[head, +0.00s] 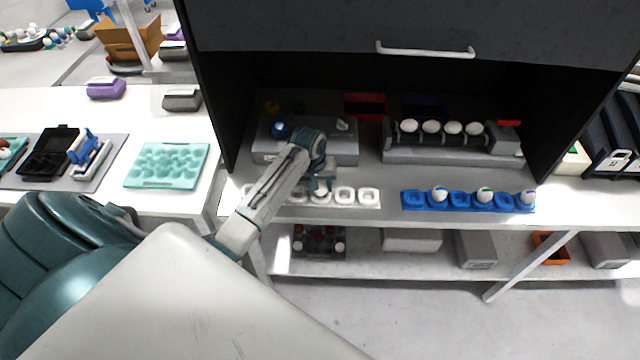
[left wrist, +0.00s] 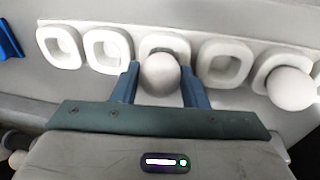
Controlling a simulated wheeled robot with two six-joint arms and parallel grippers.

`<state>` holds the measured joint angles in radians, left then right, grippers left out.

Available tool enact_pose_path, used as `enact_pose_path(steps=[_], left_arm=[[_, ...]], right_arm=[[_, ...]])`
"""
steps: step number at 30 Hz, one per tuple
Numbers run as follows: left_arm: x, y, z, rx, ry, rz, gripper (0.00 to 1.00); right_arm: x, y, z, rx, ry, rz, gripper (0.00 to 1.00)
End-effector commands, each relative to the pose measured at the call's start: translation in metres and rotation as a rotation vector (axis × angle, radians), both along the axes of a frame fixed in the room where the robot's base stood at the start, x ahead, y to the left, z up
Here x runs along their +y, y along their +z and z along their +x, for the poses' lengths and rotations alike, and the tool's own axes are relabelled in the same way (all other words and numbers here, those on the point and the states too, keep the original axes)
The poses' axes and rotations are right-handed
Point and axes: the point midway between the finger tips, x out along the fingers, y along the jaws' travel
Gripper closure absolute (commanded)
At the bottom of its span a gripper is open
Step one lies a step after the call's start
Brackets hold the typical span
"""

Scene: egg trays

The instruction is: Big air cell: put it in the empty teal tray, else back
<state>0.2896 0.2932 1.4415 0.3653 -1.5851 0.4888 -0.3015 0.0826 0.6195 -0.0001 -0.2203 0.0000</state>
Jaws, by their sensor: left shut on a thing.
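My left gripper (head: 320,186) is over the row of white cups (head: 369,196) at the front of the workbench. In the left wrist view my left gripper (left wrist: 158,82) is shut on a pale egg (left wrist: 160,74), at one white cup (left wrist: 165,42). Whether the egg touches the cup I cannot tell. Another egg (left wrist: 291,89) sits in a cup to the right, with an empty cup (left wrist: 225,63) between. The teal tray (head: 167,165) lies on the left table, and its hollows look empty. My right gripper is not in view.
A grey box with a blue lens (head: 280,130) stands behind the white cups. A blue cup strip (head: 411,200) holds 3 marked eggs to the right. Behind it a grey rack (head: 440,155) holds several eggs. A dark cabinet wall (head: 208,90) rises between teal tray and bench.

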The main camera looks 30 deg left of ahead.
Motion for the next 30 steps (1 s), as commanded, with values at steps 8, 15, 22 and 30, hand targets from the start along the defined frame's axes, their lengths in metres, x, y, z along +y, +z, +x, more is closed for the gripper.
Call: enact_pose_path(steps=[8, 15, 22, 30], left_arm=[[0.0, -0.0046, -0.0002, 0.001, 0.0, 0.0, 0.67], [0.0, -0.0051, -0.0001, 0.0, 0.0, 0.0, 0.57], [0.0, -0.0051, 0.0, 0.0, 0.0, 0.0, 0.35], [0.0009, 0.0007, -0.0003, -0.002, -0.001, 0.0, 0.35]], right_arm=[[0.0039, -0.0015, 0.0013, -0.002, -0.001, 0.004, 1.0], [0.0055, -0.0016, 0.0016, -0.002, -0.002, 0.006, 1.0], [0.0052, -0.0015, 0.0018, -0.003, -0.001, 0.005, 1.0], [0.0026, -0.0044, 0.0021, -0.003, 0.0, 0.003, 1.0]])
